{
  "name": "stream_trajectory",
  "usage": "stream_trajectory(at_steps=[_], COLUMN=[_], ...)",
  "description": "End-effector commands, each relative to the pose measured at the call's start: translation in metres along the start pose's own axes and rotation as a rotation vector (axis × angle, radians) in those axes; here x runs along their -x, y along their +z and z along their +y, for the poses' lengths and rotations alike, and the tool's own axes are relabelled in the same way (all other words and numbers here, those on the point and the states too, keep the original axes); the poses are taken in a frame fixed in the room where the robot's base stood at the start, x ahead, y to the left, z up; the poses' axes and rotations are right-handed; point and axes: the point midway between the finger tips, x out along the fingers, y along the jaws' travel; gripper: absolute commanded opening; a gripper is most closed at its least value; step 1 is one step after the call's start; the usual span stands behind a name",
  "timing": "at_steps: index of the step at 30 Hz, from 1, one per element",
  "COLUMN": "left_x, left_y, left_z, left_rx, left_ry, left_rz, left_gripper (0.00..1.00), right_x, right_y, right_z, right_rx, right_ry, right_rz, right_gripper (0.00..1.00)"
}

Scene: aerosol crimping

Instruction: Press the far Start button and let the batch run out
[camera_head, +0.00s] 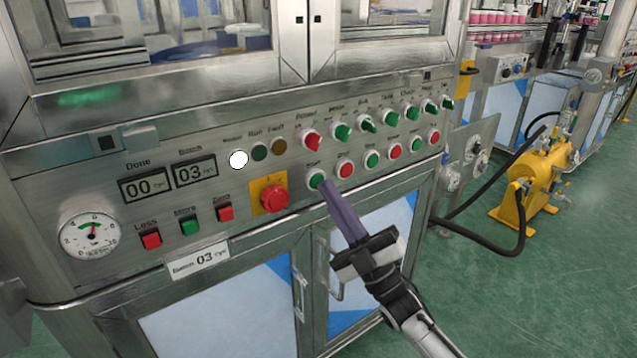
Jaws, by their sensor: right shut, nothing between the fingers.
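The control panel (105,195) of the crimping machine fills the middle of the head view. Its lower right row alternates green and red round buttons. The leftmost green button (316,179) has a label that looks like "Start". My right gripper (327,186) is shut and empty, its fingertips at the lower right edge of that button; I cannot tell whether they touch it. The Done counter (145,186) reads 00 and the Batch counter (194,172) reads 03. The white lamp (239,159) is bright; the green lamp (259,151) beside it looks dark. My left gripper is out of view.
A red emergency knob (273,198) on a yellow plate sits left of the fingertips. Several selector switches (343,132) stick out above the button row. A pressure gauge (90,235) is at far left. A yellow pump (540,182) with black hoses stands on the green floor at right.

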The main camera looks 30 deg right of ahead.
Motion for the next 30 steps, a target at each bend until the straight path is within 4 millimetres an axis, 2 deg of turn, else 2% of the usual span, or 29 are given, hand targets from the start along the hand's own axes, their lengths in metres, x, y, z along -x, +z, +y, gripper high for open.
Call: stream_trajectory(at_steps=[30], left_x=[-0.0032], left_y=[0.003], left_z=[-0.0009], left_rx=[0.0], left_ry=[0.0], left_rz=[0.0], left_gripper=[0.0], right_x=[-0.0061], right_y=[0.0047], right_z=[-0.0051], right_rx=[0.0], right_ry=[-0.001], right_rz=[0.0], right_gripper=[0.0])
